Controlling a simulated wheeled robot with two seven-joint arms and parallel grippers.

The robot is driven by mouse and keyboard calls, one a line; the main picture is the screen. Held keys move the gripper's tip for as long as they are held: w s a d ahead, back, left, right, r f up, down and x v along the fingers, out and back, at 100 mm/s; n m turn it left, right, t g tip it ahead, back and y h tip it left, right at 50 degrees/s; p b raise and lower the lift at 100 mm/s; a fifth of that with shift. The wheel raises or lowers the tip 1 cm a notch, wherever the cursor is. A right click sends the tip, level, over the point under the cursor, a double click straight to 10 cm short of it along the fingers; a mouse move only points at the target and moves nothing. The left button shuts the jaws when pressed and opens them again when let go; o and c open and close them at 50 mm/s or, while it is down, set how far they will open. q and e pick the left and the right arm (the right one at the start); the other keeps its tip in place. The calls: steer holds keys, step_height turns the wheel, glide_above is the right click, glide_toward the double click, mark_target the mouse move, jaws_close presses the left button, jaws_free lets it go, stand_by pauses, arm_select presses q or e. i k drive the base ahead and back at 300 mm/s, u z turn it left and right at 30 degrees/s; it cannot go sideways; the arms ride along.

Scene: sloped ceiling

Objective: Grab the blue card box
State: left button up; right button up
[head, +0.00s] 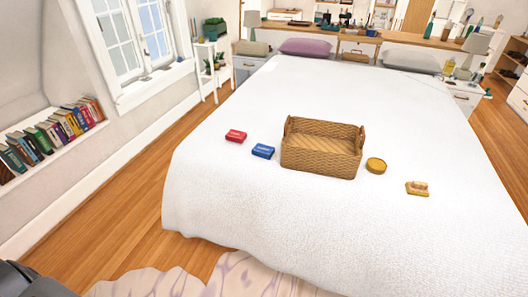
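The blue card box (263,151) lies on the white bed (400,240), just left of a wicker basket. A red card box (236,136) lies a little further left and further back. The two boxes are apart, and nothing covers the blue one. Neither of my grippers is in view. A dark part at the bottom left corner looks like part of my own body.
The wicker basket (320,160) stands right of the blue box. A round yellow tin (376,165) and a small tan object (417,188) lie further right. The bed's front is clear. A patterned rug (240,277) and wood floor lie before it.

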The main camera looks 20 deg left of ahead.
mark_target(264, 151)
steer(key=z, duration=0.2)
steer(key=k, duration=0.45)
steer(key=z, duration=0.85)
steer(key=i, duration=0.85)
steer(key=u, duration=1.15)
steer(key=i, duration=0.55)
steer(key=u, duration=0.6)
